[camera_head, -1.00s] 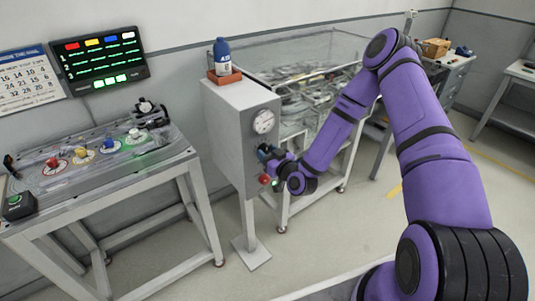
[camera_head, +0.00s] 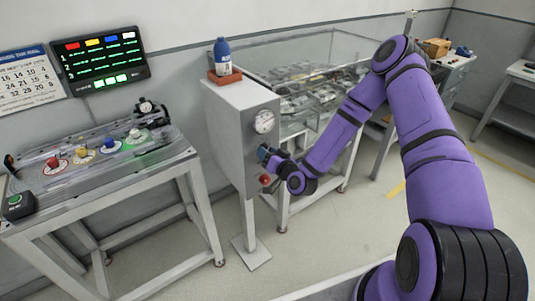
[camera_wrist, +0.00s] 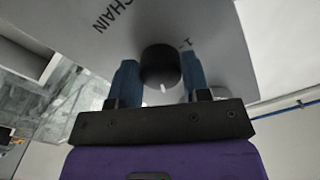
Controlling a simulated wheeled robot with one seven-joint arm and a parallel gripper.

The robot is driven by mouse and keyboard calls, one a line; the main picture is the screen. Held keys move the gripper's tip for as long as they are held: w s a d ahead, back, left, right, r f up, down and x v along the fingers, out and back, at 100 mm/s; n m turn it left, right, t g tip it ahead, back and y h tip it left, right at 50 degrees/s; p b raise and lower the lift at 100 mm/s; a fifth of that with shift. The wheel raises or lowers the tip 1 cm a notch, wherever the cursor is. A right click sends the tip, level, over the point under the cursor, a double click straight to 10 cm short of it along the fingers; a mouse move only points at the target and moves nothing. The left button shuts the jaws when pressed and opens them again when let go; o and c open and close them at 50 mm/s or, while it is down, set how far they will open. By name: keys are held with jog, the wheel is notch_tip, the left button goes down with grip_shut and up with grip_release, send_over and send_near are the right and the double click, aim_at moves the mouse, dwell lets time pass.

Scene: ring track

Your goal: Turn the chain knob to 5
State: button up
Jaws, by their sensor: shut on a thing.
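The chain knob (camera_wrist: 160,64) is a dark round knob on the grey face of the pedestal box (camera_head: 232,122). In the wrist view it sits between the two blue fingers of my gripper (camera_wrist: 160,78), with a finger on each side. My gripper is shut on it. A small white mark shows on the knob's lower edge. The word CHAIN (camera_wrist: 115,14) and a "1" (camera_wrist: 186,43) are printed on the face near it. Other numbers are not visible. In the head view my gripper (camera_head: 266,154) covers the knob.
A round gauge (camera_head: 263,121) is above the knob and a red button (camera_head: 265,180) is below it. A blue bottle (camera_head: 222,56) stands in an orange tray (camera_head: 224,77) on the box. A glass-walled track table (camera_head: 310,75) stands behind; a workbench (camera_head: 100,185) is at left.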

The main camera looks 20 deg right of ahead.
dwell(0.3)
jog(key=o, duration=0.9)
jog(key=v, duration=1.1)
jog(key=shift+w, duration=0.1)
